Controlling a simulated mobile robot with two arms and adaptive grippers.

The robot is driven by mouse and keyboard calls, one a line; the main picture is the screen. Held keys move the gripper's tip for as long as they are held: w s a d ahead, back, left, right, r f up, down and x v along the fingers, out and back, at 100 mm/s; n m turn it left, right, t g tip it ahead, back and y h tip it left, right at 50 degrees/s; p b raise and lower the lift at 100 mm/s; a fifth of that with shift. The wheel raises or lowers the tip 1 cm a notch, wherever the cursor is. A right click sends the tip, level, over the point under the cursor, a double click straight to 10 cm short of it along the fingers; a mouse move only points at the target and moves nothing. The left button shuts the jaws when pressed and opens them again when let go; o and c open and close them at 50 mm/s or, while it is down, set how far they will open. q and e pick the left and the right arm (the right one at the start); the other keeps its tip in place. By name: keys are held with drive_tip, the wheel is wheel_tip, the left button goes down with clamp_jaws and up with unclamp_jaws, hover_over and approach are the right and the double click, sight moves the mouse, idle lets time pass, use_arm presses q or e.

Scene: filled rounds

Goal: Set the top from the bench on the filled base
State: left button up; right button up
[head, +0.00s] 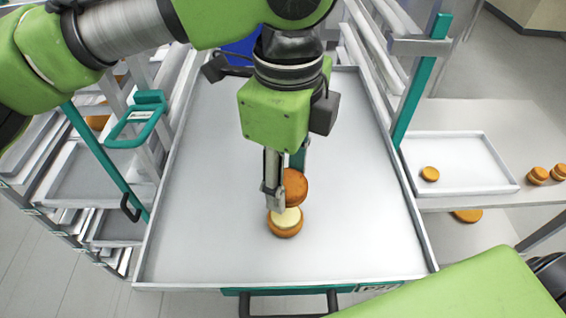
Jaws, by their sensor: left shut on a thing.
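My left gripper (284,190) hangs over the large pale tray (205,215) and is shut on a round golden-brown top (296,186), held tilted. Just below it stands the filled base (285,230), a brown round with a pale cream filling (289,217) on it. The top overlaps the back of the filling in this view; I cannot tell whether they touch. One finger hides part of the base's left side and of the top. My right gripper is not in view; only a green part of my right arm shows at the lower right.
On the right, a small tray (455,150) on the bench (500,112) holds one brown round (430,174). Two filled rounds (538,175) stand beside it. Another brown round (467,215) lies lower down. Racks with teal posts flank the large tray, which is otherwise clear.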

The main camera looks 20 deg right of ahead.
sight(285, 214)
use_arm(q)
drive_tip(key=shift+s+a+f+b, duration=0.1)
drive_tip(key=shift+s+f+b, duration=0.1)
drive_tip(key=shift+f+b, duration=0.85)
drive_tip(key=f+b, duration=0.2)
drive_tip(key=shift+w+b, duration=0.3)
drive_tip(key=shift+b, duration=0.1)
drive_tip(key=shift+s+f, duration=0.1)
drive_tip(key=shift+f, duration=0.45)
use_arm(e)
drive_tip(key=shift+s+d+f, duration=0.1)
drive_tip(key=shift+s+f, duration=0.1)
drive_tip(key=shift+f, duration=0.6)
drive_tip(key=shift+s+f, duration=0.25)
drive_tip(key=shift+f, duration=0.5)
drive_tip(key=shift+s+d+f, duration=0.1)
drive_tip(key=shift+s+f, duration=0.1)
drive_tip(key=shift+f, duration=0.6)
use_arm(q)
drive_tip(key=shift+p, duration=0.75)
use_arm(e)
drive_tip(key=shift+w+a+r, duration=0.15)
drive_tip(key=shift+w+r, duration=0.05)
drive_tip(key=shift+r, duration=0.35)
use_arm(q)
drive_tip(key=shift+f+b, duration=0.35)
drive_tip(key=shift+f, duration=0.45)
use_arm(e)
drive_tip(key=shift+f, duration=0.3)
